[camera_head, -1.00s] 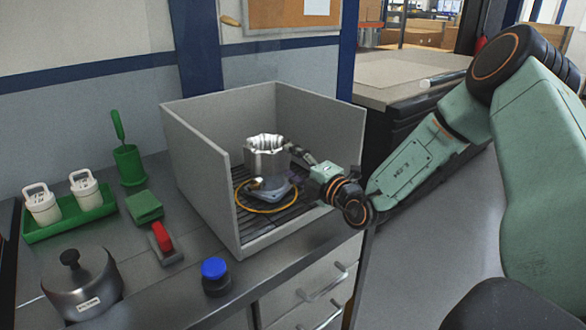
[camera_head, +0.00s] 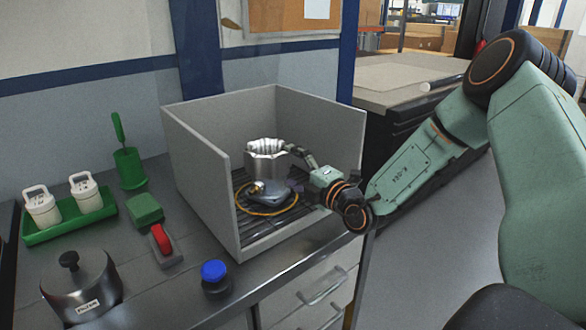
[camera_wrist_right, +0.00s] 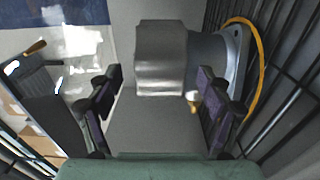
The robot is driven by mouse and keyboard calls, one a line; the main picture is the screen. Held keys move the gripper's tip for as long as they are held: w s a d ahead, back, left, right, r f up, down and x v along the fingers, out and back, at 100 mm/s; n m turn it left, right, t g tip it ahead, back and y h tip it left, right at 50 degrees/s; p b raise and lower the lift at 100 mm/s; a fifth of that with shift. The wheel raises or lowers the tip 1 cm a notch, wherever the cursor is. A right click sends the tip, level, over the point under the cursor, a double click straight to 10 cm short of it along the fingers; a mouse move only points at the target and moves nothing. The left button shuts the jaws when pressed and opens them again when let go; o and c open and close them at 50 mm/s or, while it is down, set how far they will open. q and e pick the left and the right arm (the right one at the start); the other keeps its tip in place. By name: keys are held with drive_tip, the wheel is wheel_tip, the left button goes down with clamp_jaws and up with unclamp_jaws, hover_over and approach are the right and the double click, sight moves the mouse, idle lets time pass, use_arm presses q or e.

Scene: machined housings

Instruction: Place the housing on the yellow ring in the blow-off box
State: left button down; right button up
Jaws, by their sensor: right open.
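The housing (camera_head: 266,163) is a silver machined cup on a wider grey flange. It stands upright in the grey open-topped blow-off box (camera_head: 197,170). Its flange is on the slatted floor within the yellow ring (camera_head: 245,211), towards the ring's far right side. My right gripper (camera_head: 293,168) reaches in from the right, close beside the housing. In the right wrist view, its two fingers (camera_wrist_right: 158,105) are spread, with the housing (camera_wrist_right: 165,60) ahead between them. The yellow ring (camera_wrist_right: 259,65) curves past the flange there. Finger contact is unclear. My left gripper is not in view.
On the bench left of the box are a green tray (camera_head: 75,223) with white containers, a green brush holder (camera_head: 130,168), a green block (camera_head: 145,209), a red-handled tool (camera_head: 162,243), a lidded metal pot (camera_head: 80,290) and a blue-capped jar (camera_head: 215,277). The box walls flank my gripper.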

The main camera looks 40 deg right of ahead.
drive_tip(key=shift+r, duration=0.2)
drive_tip(key=shift+s+p, duration=0.3)
drive_tip(key=shift+s, duration=0.05)
drive_tip(key=s+p, duration=0.1)
drive_tip(key=s, duration=0.1)
drive_tip(key=s+p, duration=0.1)
drive_tip(key=s, duration=0.1)
drive_tip(key=s+p, duration=0.2)
drive_tip(key=s, duration=0.1)
drive_tip(key=shift+d, duration=0.25)
drive_tip(key=shift+s+d+f+p, duration=0.1)
drive_tip(key=shift+s+p, duration=1.45)
drive_tip(key=shift+s, duration=0.55)
drive_tip(key=shift+d, duration=0.1)
